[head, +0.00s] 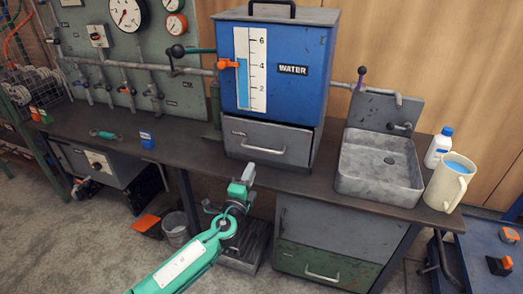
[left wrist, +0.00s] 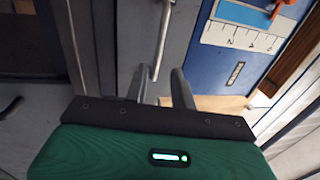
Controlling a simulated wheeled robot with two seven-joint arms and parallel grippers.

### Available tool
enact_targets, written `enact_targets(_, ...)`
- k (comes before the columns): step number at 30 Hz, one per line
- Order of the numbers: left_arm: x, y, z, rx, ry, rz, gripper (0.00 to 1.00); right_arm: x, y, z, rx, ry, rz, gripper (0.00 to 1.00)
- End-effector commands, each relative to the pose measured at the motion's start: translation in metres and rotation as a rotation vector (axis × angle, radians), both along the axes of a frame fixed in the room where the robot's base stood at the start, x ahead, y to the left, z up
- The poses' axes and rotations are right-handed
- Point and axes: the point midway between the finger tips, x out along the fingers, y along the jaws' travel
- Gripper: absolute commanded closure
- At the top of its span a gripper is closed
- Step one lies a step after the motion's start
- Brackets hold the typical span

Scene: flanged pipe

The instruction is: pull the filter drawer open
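The filter drawer (head: 290,143) is the grey front under the blue water tank (head: 300,92). Its pale bar handle (head: 264,150) runs along the lower part of the front. The drawer looks shut or nearly so. My left gripper (head: 245,177) is in front of and just below the handle. In the left wrist view, the two dark fingers of my left gripper (left wrist: 160,85) stand apart. The handle (left wrist: 163,40) shows ahead, its near end toward the gap; I cannot tell whether they touch. My right gripper is out of view.
A grey sink (head: 375,180) stands right of the tank, with a beige jug (head: 448,188) and a white bottle (head: 438,147) beside it. A small blue item (head: 147,140) lies left on the bench. A green drawer (head: 325,268) sits under the bench.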

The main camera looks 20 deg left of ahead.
Motion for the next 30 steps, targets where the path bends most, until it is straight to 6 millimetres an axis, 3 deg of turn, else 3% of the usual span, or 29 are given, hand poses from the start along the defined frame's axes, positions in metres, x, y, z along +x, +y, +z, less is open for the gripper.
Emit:
enact_targets(15, 0.086, -0.003, 0.017, -0.002, 0.0, 0.001, 0.75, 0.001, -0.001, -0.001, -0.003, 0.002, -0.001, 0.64)
enact_targets(21, 0.101, -0.003, 0.019, -0.001, 0.001, 0.001, 0.75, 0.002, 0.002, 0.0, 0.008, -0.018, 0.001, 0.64)
enact_targets(30, 0.105, -0.003, 0.02, -0.002, 0.002, 0.001, 0.75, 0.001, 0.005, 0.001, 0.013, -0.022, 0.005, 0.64)
